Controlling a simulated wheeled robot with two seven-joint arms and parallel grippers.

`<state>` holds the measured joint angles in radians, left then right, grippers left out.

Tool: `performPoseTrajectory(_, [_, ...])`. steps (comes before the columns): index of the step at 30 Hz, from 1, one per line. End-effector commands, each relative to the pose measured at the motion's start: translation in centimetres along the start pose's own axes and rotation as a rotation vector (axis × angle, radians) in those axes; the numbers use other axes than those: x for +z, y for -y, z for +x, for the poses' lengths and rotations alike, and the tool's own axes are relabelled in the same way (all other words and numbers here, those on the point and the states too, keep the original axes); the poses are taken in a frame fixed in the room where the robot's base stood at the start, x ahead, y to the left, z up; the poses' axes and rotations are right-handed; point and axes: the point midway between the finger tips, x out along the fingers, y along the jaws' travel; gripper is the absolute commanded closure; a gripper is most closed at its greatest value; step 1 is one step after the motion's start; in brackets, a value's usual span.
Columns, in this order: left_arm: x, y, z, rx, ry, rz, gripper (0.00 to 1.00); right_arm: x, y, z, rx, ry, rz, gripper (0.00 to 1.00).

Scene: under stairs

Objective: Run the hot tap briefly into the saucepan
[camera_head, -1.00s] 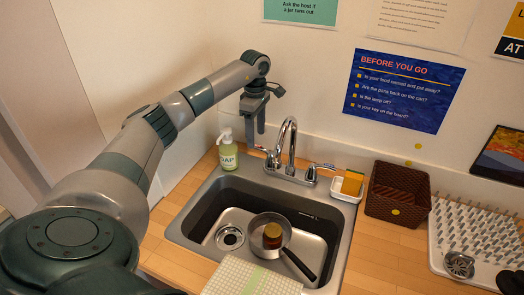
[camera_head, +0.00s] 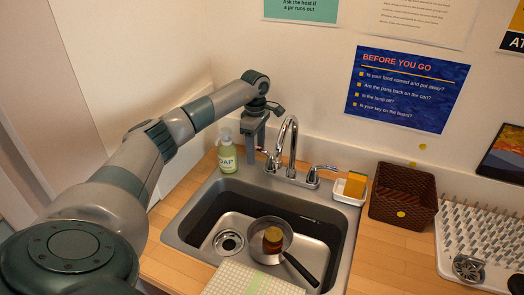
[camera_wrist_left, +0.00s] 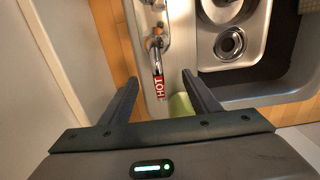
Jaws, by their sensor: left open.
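The saucepan (camera_head: 258,252) sits in the sink basin with its dark handle pointing to the lower right. A round brown and amber thing (camera_head: 272,238) is inside it. The chrome tap (camera_head: 291,140) stands behind the basin. The hot tap lever (camera_head: 269,160) is on its left; in the left wrist view the lever shows a red HOT label (camera_wrist_left: 159,88). My left gripper (camera_head: 255,150) hangs pointing down over this lever. In the left wrist view my left gripper (camera_wrist_left: 158,80) is open, with the lever's end between its fingers, apart from both. My right gripper is out of view.
A green soap bottle (camera_head: 227,155) stands just left of my left gripper. A sponge in a white dish (camera_head: 347,197), a brown basket (camera_head: 402,205) and a drying rack (camera_head: 480,235) are to the right. A pale cloth (camera_head: 240,280) lies at the sink's front edge.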

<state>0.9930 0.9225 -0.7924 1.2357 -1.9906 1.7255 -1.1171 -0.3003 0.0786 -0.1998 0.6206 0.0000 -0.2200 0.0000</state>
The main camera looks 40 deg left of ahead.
Motion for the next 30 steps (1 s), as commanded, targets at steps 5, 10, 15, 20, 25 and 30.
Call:
performPoseTrajectory(5, [0.0,0.0,0.0,0.0,0.0,0.0,0.8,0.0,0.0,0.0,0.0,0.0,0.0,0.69])
performPoseTrajectory(10, [0.0,0.0,0.0,0.0,0.0,0.0,1.0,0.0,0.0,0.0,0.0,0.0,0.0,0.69])
performPoseTrajectory(15, [0.0,0.1,-0.1,0.0,0.0,-0.014,1.0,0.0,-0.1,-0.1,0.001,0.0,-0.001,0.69])
performPoseTrajectory(20, [0.2,0.6,-0.2,0.0,-0.001,-0.102,1.0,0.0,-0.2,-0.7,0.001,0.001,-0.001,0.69])
performPoseTrajectory(25, [0.4,1.4,-0.2,0.0,-0.002,-0.254,1.0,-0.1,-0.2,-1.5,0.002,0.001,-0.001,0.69])
performPoseTrajectory(30, [0.8,2.2,-0.2,0.0,0.0,-0.407,1.0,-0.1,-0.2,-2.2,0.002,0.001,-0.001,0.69])
